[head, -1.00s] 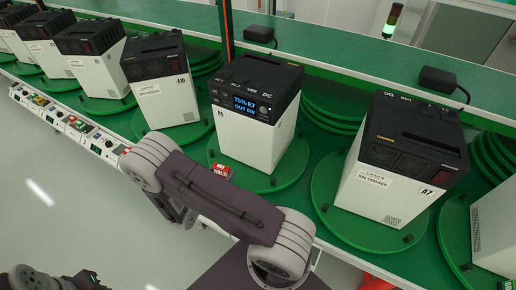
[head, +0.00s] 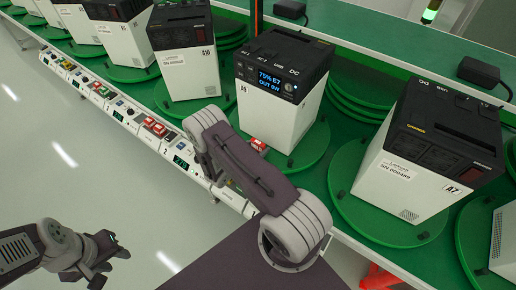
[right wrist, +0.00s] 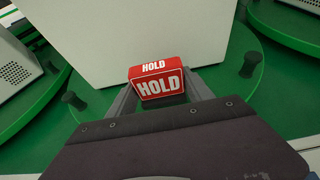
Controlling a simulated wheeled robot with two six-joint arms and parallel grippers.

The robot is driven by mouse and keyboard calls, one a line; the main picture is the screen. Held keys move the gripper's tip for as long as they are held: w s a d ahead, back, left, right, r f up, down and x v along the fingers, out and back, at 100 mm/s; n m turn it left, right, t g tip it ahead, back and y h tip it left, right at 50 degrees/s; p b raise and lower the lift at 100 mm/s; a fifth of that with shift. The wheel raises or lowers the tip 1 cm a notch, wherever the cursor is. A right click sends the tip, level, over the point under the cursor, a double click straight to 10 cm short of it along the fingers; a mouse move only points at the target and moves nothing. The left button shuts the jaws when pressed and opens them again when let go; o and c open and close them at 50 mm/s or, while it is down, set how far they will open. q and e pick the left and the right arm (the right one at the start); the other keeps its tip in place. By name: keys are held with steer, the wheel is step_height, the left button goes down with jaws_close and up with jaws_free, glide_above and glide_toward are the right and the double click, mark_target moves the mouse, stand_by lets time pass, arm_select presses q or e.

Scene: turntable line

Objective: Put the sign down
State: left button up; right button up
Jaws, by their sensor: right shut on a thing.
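The sign is a small red block with white HOLD lettering (right wrist: 158,84). In the right wrist view it sits between the two grey fingers of my right gripper (right wrist: 156,98), which is shut on it. In the head view the sign (head: 257,145) shows past my right arm, at the front of the white and black unit with the lit display (head: 283,88). It is over the near part of that unit's green turntable (head: 309,158); I cannot tell whether it touches. My left gripper (head: 118,256) is at the lower left, over the floor, apart from the sign; its finger opening is unclear.
More units stand on turntables along the line, including one marked A10 (head: 185,52) to the left and A7 (head: 434,150) to the right. Small control boxes with red buttons (head: 155,126) line the front edge. Pegs (right wrist: 74,100) stand up from the turntable. The floor at left is clear.

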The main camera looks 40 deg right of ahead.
steer(key=shift+w+f, duration=0.1)
steer(key=shift+f, duration=0.55)
steer(key=shift+f, duration=0.15)
steer(key=o, duration=1.4)
